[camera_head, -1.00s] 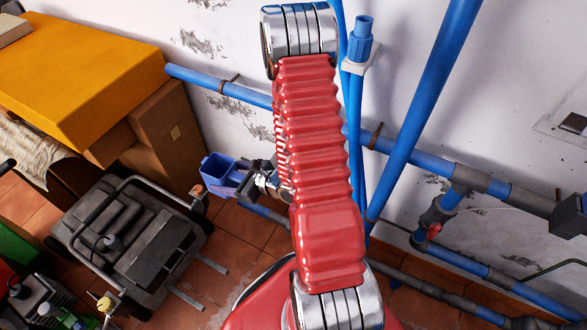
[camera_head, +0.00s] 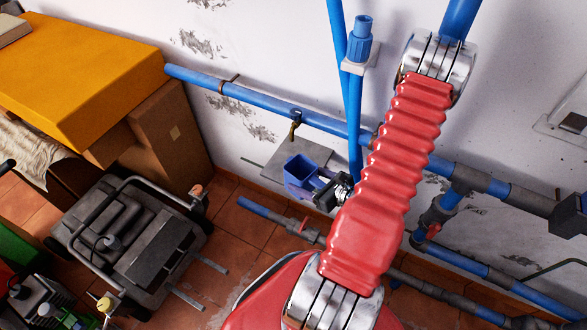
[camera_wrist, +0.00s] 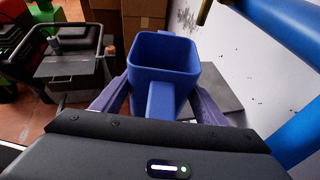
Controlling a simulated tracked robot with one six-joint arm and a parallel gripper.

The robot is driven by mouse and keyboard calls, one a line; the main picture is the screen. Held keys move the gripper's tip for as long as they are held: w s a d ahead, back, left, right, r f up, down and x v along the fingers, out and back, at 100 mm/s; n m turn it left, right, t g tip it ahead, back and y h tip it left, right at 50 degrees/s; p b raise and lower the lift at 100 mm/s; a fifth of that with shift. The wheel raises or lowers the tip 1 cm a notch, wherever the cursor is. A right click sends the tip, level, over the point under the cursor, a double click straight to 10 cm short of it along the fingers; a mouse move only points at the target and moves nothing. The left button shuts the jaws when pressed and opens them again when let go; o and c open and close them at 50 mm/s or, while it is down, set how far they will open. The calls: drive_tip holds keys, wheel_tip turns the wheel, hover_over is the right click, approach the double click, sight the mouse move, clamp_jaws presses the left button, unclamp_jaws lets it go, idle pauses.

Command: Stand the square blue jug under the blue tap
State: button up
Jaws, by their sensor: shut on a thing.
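The square blue jug (camera_head: 299,178) is open-topped and looks upright in the head view. It fills the middle of the wrist view (camera_wrist: 165,58), with its handle toward me. My gripper (camera_head: 326,188) is shut on the jug, its fingers on either side of the handle in the wrist view (camera_wrist: 160,100). The tap (camera_head: 295,126), brass with a blue top, hangs from the blue wall pipe above the jug in the picture. Its brass end also shows in the wrist view (camera_wrist: 205,12). I cannot tell whether the jug touches the grey slab (camera_head: 268,152) below the tap.
The blue wall pipe (camera_head: 200,78) runs behind the tap. Upright blue pipes (camera_head: 355,115) stand right of the jug. A low pipe with a red-handled valve (camera_head: 304,225) lies near the floor. A dark machine (camera_head: 135,240) and cardboard boxes (camera_head: 170,130) stand left.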

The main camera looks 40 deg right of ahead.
sight(297, 157)
drive_tip(key=s+d+f+m+h, duration=0.1)
drive_tip(key=s+d, duration=0.3)
drive_tip(key=s, duration=0.4)
drive_tip(key=shift+h, duration=0.4)
drive_tip(key=shift+w, duration=0.15)
drive_tip(key=w, duration=1.7)
drive_tip(key=shift+d, duration=0.4)
drive_tip(key=shift+w+f, duration=0.2)
drive_tip(key=shift+f, duration=0.7)
drive_tip(key=shift+w+f, duration=0.2)
drive_tip(key=shift+f, duration=0.65)
drive_tip(key=shift+f, duration=0.1)
